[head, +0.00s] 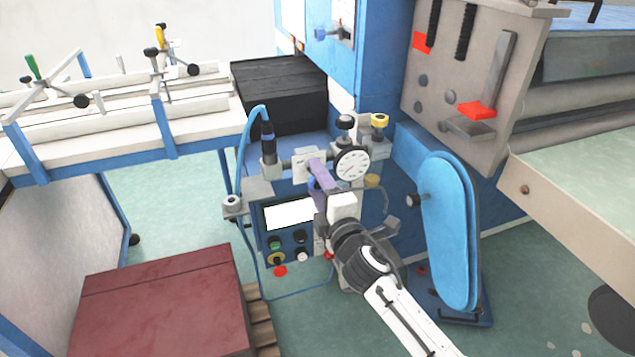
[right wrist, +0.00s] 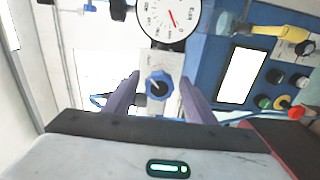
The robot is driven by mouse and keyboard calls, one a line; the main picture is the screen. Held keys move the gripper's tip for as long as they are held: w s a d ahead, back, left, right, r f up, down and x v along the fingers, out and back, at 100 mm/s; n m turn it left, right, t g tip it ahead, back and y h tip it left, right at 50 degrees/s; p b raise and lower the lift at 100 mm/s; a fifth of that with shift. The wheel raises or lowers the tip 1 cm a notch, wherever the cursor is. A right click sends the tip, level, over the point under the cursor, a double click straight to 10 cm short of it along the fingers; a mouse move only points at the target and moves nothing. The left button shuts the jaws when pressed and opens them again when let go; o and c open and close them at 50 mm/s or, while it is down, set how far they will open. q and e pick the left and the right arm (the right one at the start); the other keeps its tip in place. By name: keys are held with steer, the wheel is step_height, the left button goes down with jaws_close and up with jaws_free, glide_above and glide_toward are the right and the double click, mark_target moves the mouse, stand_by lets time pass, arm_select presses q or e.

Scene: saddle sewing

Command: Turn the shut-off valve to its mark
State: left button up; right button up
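In the right wrist view a blue knob (right wrist: 160,88) with a dark centre sits on a pale plate (right wrist: 151,65), below a round dial gauge (right wrist: 166,17). It looks like the shut-off valve; its mark is too small to read. My right gripper (right wrist: 161,77) is open, its two purple fingers on either side of the knob, with gaps between them and it. In the head view my right gripper (head: 316,165) reaches the pale block (head: 303,161) beside the gauge (head: 352,162), and the knob is hidden there. My left gripper is not in view.
A control panel with a white screen (head: 290,214) and coloured buttons is below the gauge. A yellow-capped knob (head: 380,120) and a blue belt-like guard (head: 449,230) stand to the right. A yellow handle (right wrist: 270,30) is near the panel in the wrist view.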

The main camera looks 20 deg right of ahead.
steer(key=shift+s, duration=0.15)
steer(key=s, duration=1)
steer(key=shift+d, duration=0.2)
steer(key=s+a+f+m+g+y+p, duration=0.1)
steer(key=s+a+f+m+g+y, duration=0.1)
steer(key=s+f+m+g, duration=0.7)
steer(key=s+a+f+m, duration=0.1)
steer(key=s+f+m, duration=0.6)
steer(key=s+f, duration=0.8)
steer(key=shift+s+f+p, duration=0.2)
steer(key=shift+s+p, duration=0.1)
steer(key=shift+s, duration=0.15)
